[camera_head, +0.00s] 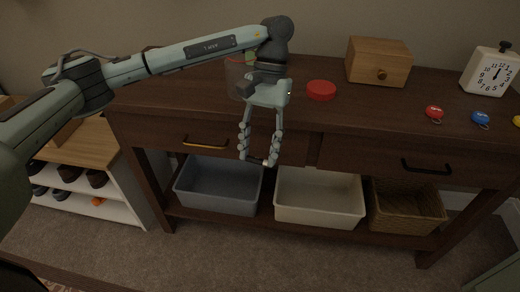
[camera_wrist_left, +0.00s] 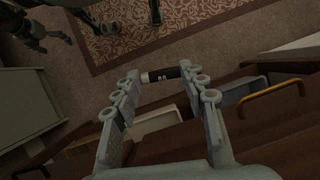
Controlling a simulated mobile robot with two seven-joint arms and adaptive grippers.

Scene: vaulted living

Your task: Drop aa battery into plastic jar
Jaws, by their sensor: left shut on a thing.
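My left gripper (camera_head: 258,160) hangs fingers down in front of the dark wooden console table, below the level of its top. It is shut on the AA battery (camera_wrist_left: 160,75), a small dark cylinder with a pale end, held crosswise between the fingertips in the left wrist view. A translucent plastic jar (camera_head: 235,76) stands on the table top behind the gripper's wrist, which hides much of it. The jar is above and behind the fingertips, apart from them. A red round lid (camera_head: 321,90) lies on the table to the right. I cannot make out my right gripper.
On the table top (camera_head: 380,110) are a small wooden drawer box (camera_head: 378,62), a clock (camera_head: 488,70) and red and blue discs. Drawers with handles face the gripper. Grey (camera_head: 219,190) and white bins (camera_head: 319,199) and a wicker basket (camera_head: 405,207) sit on the lower shelf.

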